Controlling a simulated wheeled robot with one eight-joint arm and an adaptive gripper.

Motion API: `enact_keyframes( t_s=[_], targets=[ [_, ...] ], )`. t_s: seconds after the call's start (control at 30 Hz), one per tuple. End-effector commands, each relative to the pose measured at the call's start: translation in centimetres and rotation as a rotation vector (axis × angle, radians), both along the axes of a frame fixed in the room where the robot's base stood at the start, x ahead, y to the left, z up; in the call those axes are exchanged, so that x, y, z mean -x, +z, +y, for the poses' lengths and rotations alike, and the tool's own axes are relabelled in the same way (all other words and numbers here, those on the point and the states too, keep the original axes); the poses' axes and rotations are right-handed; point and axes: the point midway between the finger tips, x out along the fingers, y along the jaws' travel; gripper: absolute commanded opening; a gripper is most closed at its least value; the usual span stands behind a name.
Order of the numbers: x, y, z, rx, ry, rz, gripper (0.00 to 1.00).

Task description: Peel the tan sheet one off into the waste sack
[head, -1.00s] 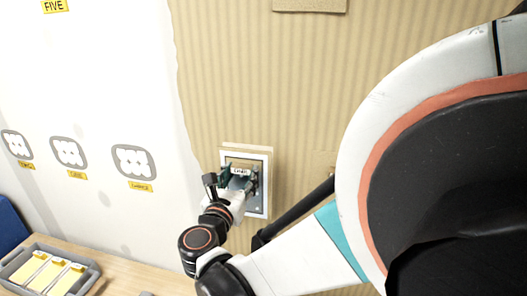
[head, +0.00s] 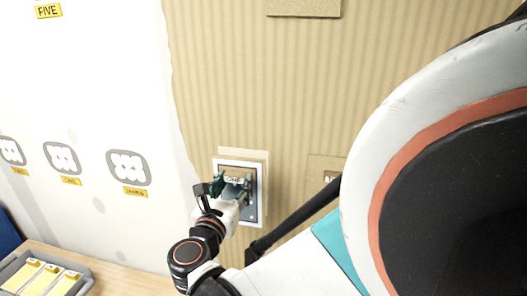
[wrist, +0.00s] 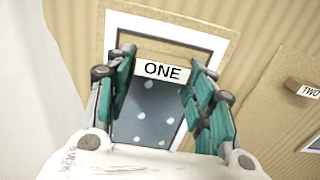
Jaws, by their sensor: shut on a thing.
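The tab marked ONE (wrist: 163,71) of tan sheet one sits between the two green-padded fingers of my gripper (head: 233,186), which is shut on it. It also shows small in the head view. A white frame (wrist: 216,43) surrounds this place on the wall. Inside the frame, a tan strip (wrist: 150,35) shows above the tab and a grey area with pale dots (wrist: 148,115) below it. My fingers hide parts of the frame's sides. I cannot tell how much of the sheet is still stuck. I cannot make out the waste sack.
A tan panel with a tab marked TWO (wrist: 311,92) is to the right. The wall is ribbed tan (head: 215,80), with a white part bearing grey cut-out shapes (head: 128,167) at left. A grey tray (head: 83,273) of yellow-labelled items stands on a wooden table (head: 120,275) at lower left.

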Motion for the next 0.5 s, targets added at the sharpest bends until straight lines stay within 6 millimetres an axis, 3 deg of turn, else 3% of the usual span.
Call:
enact_keyframes(
  t_s=[0.5],
  targets=[
    [3.6, 0.0, 0.7, 0.0, 0.007, 0.0, 0.25]
  ],
)
